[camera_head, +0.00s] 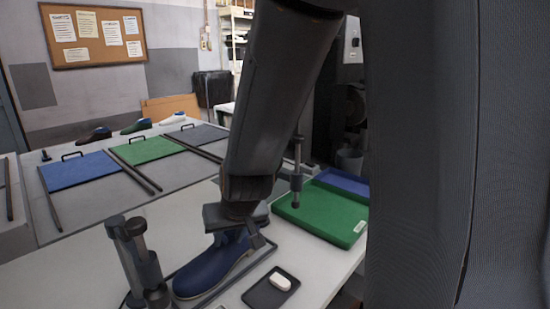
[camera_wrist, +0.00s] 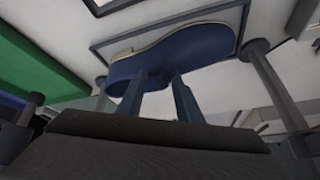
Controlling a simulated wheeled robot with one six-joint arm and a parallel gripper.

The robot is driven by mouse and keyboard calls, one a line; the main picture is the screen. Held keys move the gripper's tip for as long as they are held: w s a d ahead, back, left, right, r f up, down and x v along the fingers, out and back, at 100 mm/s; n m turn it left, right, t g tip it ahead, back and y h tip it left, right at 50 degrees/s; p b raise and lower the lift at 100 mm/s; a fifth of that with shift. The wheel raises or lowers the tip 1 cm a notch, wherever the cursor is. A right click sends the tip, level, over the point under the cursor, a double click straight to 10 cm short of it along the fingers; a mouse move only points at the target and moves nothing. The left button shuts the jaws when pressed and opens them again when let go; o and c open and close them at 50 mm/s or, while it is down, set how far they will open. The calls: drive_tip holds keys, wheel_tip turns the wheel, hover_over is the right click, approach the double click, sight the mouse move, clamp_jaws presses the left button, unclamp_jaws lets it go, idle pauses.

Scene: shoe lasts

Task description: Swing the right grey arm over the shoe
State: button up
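A blue shoe (camera_head: 215,266) with a pale sole edge lies in a framed spot on the white table; it fills the top of the wrist view (camera_wrist: 185,45). My gripper (camera_head: 250,240) hangs over the shoe's far part, partly hiding it. In the wrist view its two fingers (camera_wrist: 156,78) are apart, with nothing seen between them but the shoe behind. The right grey arm (camera_head: 297,178) stands on the far right side of the shoe, apart from it. A grey post with an arm (camera_head: 140,262) stands at the shoe's left.
A green tray (camera_head: 322,212) and a blue tray (camera_head: 343,182) lie at the right. A small dark tray (camera_head: 262,296) with a white block (camera_head: 280,282) lies in front. Blue (camera_head: 80,172), green (camera_head: 145,150) and grey (camera_head: 200,134) panels are at the back left.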

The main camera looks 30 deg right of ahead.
drive_tip(key=w+d+r+m+t+h+b, duration=0.1)
drive_tip(key=w+d+r+m+t+h, duration=0.15)
drive_tip(key=w, duration=0.25)
drive_tip(key=w+d+r+m+t+h+b, duration=0.1)
drive_tip(key=w+d+r+t+h+b, duration=0.1)
drive_tip(key=w+d+r+t, duration=0.3)
drive_tip(key=s+d+r+m+g+h+b, duration=0.15)
drive_tip(key=d+r+m+h, duration=0.3)
drive_tip(key=d+h, duration=0.45)
drive_tip(key=x, duration=0.7)
drive_tip(key=shift+w+p, duration=0.35)
drive_tip(key=shift+p, duration=0.1)
clamp_jaws()
